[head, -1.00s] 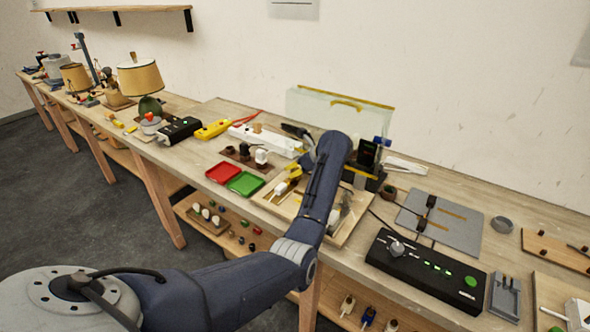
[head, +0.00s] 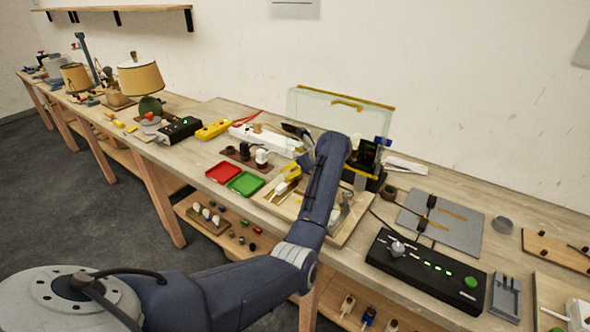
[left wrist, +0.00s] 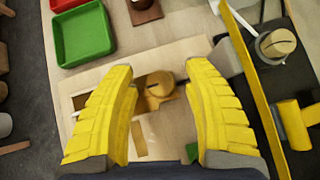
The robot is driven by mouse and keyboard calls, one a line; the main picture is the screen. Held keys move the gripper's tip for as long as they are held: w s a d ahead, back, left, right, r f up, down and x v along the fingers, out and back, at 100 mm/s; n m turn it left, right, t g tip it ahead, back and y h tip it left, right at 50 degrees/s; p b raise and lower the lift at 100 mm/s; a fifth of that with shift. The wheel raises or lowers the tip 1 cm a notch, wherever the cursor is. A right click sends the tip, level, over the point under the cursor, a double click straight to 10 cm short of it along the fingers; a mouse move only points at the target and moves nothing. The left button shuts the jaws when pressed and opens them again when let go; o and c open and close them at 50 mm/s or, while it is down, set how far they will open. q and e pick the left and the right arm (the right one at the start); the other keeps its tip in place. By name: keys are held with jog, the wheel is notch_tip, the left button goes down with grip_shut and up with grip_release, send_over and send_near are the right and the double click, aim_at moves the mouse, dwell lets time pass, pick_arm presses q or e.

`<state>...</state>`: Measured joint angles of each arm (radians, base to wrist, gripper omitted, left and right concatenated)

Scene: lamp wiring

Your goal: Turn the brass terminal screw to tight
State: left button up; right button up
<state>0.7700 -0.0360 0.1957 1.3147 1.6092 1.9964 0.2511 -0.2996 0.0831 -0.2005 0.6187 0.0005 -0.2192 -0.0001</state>
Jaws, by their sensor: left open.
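The brass terminal screw (left wrist: 158,86) shows in the left wrist view as a round brass head with a dark slot. It sits on a brass piece in a light wooden board (left wrist: 150,50). My left gripper (left wrist: 160,72) is open, with one yellow finger on each side of the screw and gaps between. I cannot tell its height above the screw. In the head view my left arm hides much of the board (head: 268,200), and the screw is not clear there. My right gripper is in neither current view.
A green tray (left wrist: 85,35) and a red tray (head: 222,172) lie left of the board. A yellow-edged panel (left wrist: 252,75) stands close beside my right-hand finger in the wrist view. A black control box (head: 425,270) lies to the right in the head view.

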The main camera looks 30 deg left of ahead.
pick_arm(q)
jog(key=v, duration=1.2)
jog(key=shift+w+f, duration=0.1)
